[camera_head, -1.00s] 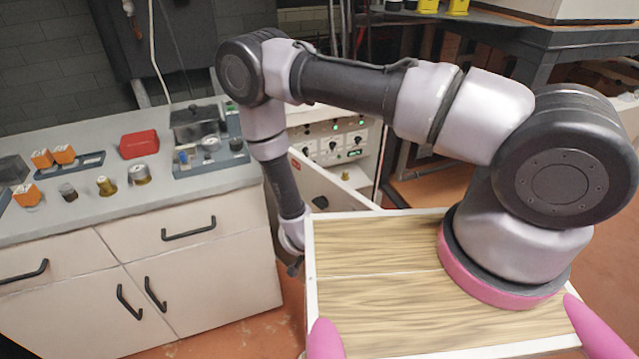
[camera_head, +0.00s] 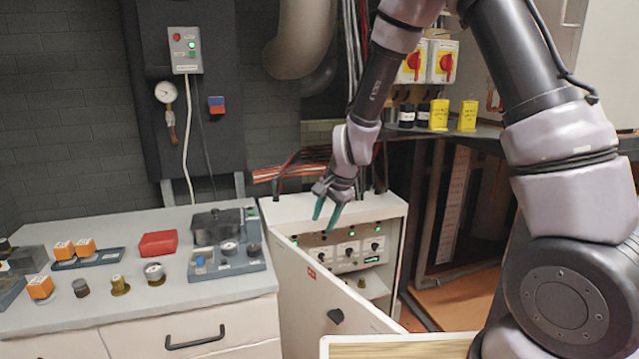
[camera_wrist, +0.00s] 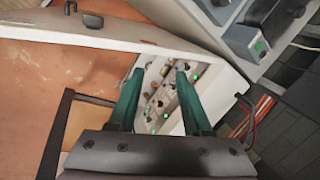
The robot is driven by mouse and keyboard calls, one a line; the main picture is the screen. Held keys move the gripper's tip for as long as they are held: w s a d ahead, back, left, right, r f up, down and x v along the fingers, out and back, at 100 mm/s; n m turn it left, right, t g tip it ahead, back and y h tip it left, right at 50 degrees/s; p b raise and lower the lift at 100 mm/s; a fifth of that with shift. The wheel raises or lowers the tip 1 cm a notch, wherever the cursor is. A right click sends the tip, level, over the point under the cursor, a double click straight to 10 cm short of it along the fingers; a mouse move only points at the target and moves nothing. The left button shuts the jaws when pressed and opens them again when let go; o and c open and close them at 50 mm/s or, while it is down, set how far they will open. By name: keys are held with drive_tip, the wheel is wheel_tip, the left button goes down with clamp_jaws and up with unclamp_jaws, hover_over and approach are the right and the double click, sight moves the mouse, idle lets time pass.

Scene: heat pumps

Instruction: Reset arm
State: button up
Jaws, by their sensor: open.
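My gripper (camera_head: 326,215) is open with green fingers pointing down, in front of the upper part of a white cabinet (camera_head: 333,206). In the wrist view my gripper (camera_wrist: 160,90) has its two fingers apart with nothing between them. The cabinet's control panel, with knobs and green lights, shows beyond the fingertips. My arm comes down from the top of the head view.
A counter (camera_head: 180,300) at the left carries orange-topped parts (camera_head: 65,250), a red box (camera_head: 158,244) and a grey device (camera_head: 225,245). A wall box with a green button (camera_head: 185,50) hangs above. Yellow containers (camera_head: 440,115) stand on a shelf at the right.

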drive_tip(key=s+d+r+n+t, duration=0.1)
drive_tip(key=s+d+r, duration=0.1)
drive_tip(key=d+r, duration=0.6)
drive_tip(key=s+d+r+n+t, duration=0.1)
drive_tip(key=s+d+r, duration=0.25)
drive_tip(key=r, duration=0.85)
drive_tip(key=s+d+r+n+t, duration=0.1)
drive_tip(key=s+d+r, duration=0.3)
drive_tip(key=s+d, duration=0.2)
drive_tip(key=s+d+r+n+t+h, duration=0.1)
drive_tip(key=s+d+r, duration=0.4)
drive_tip(key=s, duration=0.3)
drive_tip(key=shift+d+r, duration=0.2)
drive_tip(key=shift+d, duration=0.35)
